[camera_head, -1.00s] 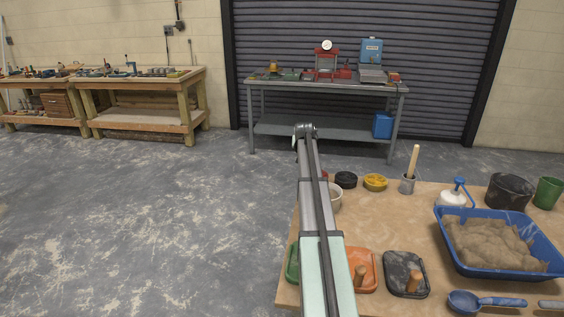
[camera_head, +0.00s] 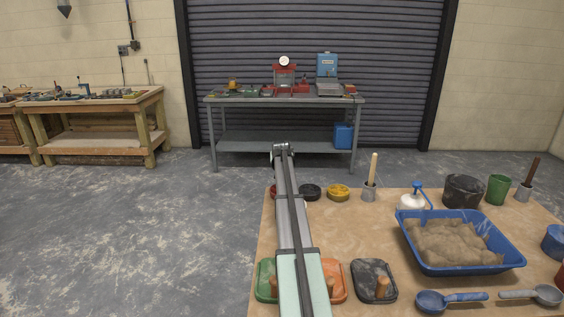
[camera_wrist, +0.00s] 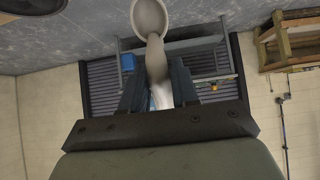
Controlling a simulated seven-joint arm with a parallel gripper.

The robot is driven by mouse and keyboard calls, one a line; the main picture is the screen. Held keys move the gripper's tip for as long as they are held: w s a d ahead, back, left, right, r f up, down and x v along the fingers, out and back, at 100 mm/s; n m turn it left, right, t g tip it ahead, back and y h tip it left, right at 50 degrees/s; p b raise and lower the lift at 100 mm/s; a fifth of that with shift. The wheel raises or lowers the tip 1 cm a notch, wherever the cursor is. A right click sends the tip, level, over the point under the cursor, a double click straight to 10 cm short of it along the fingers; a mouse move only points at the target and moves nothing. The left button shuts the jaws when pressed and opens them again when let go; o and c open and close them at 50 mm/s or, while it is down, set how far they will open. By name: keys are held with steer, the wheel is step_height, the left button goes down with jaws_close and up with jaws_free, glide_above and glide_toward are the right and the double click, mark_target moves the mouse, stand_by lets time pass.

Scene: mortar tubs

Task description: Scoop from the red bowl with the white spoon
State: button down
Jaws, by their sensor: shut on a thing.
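In the wrist view my gripper (camera_wrist: 160,88) is shut on the handle of the white spoon (camera_wrist: 149,18). The spoon's round bowl end points to the top of the picture, away from the fingers, and touches nothing I can see. In the head view my arm reaches forward over the table's left side and hides the gripper and spoon. A red thing (camera_head: 561,276) is cut off by the right edge of the head view. I cannot tell whether it is the red bowl.
The table (camera_head: 335,235) holds a blue tub of sand-coloured material (camera_head: 462,269), a blue scoop (camera_head: 450,299), a grey scoop (camera_head: 530,294), a black bucket (camera_head: 463,191) and a green cup (camera_head: 498,189). Green, orange and black trowel-like boards lie at the front left.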

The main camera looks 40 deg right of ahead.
steer(key=shift+f, duration=1.2)
steer(key=shift+s+a+f+g+y, duration=0.15)
steer(key=shift+f+g+y, duration=0.05)
steer(key=shift+f, duration=0.5)
steer(key=shift+s+a+f+g+y, duration=0.1)
steer(key=shift+f+g+y, duration=0.1)
steer(key=shift+f, duration=0.45)
steer(key=shift+s+a+f+g+y, duration=0.1)
steer(key=shift+s+a+g+y, duration=0.4)
steer(key=shift+s+a, duration=0.85)
steer(key=shift+w+d, duration=0.25)
steer(key=shift+w, duration=0.05)
steer(key=shift+g+y, duration=0.4)
steer(key=g+y, duration=0.4)
steer(key=shift+w+d+r, duration=0.35)
steer(key=shift+d, duration=0.05)
steer(key=shift+g+y, duration=0.4)
steer(key=shift+s+a+r, duration=0.15)
steer(key=shift+r, duration=1.95)
